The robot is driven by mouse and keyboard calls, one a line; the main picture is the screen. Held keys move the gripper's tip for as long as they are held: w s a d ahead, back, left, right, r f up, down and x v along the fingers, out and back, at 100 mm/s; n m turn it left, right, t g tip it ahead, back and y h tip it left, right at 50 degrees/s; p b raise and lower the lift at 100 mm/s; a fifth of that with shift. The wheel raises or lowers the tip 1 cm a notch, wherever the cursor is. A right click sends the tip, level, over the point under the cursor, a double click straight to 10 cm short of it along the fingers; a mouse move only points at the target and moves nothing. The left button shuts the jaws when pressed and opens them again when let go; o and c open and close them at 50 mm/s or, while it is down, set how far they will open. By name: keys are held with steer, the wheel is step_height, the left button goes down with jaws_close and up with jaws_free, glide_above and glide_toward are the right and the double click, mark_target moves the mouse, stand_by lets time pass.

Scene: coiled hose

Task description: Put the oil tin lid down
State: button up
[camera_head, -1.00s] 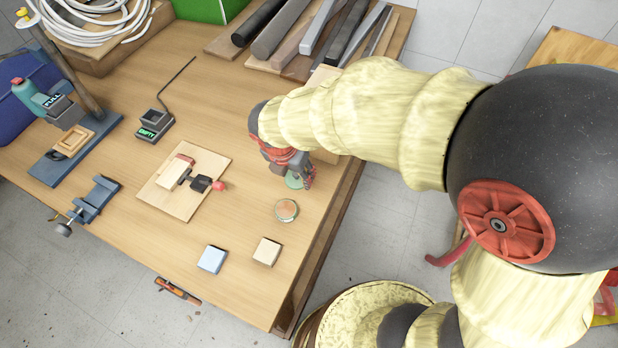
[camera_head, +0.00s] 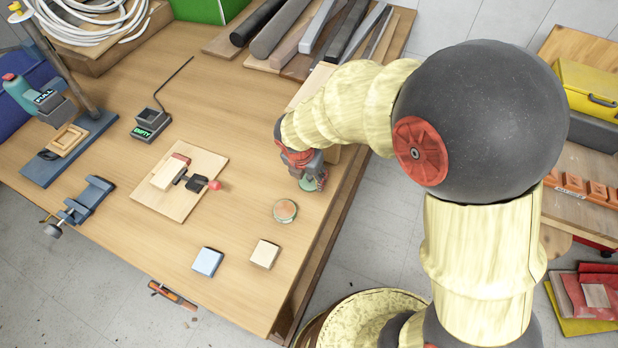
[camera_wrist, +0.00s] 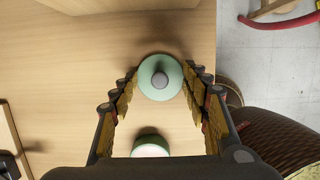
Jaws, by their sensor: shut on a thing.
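My gripper (camera_head: 312,184) is shut on the oil tin lid, low over the right part of the workbench. In the wrist view the lid (camera_wrist: 147,80) is a round pale green disc with a grey knob, between the fingertips (camera_wrist: 160,80). In the head view only a bit of green shows under the fingers. I cannot tell whether the lid touches the bench top. The round oil tin (camera_head: 285,211) stands just left of and nearer than the gripper; part of its green rim also shows in the wrist view (camera_wrist: 151,146).
A pale wooden block (camera_head: 264,254) and a light blue block (camera_head: 207,262) lie at the near edge. A board with a clamp (camera_head: 180,183) is to the left. The bench's right edge (camera_head: 330,235) is close to my gripper. Several bars (camera_head: 310,40) lie at the back.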

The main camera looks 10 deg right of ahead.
steer(key=o, duration=1)
steer(key=shift+f, duration=0.1)
steer(key=shift+c, duration=0.2)
steer(key=p+v, duration=0.4)
steer(key=v, duration=0.8)
steer(key=s+d+r+m+t+y, duration=0.1)
steer(key=s+d+r+m, duration=0.5)
steer(key=m, duration=0.8)
steer(key=s+d+r+m+t, duration=0.2)
steer(key=s+d+r+m, duration=0.4)
steer(key=m, duration=0.9)
steer(key=shift+s+r+y, duration=0.4)
steer(key=shift+s+r, duration=1.3)
steer(key=shift+s, duration=1.05)
steer(key=shift+d, duration=0.15)
